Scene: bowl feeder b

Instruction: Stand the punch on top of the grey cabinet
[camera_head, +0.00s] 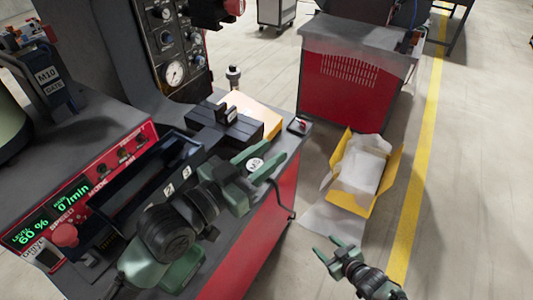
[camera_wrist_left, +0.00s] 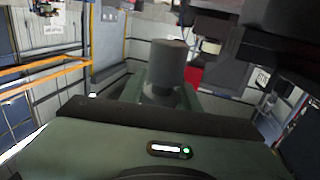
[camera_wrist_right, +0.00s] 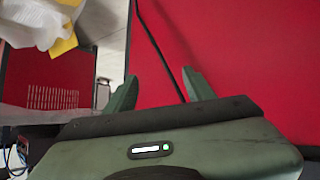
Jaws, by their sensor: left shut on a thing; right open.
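My left gripper (camera_head: 266,157) is over the right edge of the control bench, shut on the punch (camera_head: 255,164). The punch shows a round, pale, marked end between the fingers in the head view. In the left wrist view it is a dark grey cylinder (camera_wrist_left: 168,62) rising between the fingers; its lower part is hidden. My right gripper (camera_head: 328,247) is open and empty, low beside the bench; its fingers also show in the right wrist view (camera_wrist_right: 158,82) before a red panel. A dark grey cabinet with gauges (camera_head: 172,45) stands behind the bench; I cannot tell if it is the named one.
The bench has a red control panel (camera_head: 103,168), a dark tray (camera_head: 140,185) and a black block (camera_head: 225,125). A small upright post (camera_head: 233,77) stands behind. A red cabinet with a grey top (camera_head: 345,80) is beyond. A yellow box (camera_head: 380,188) lies on the floor.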

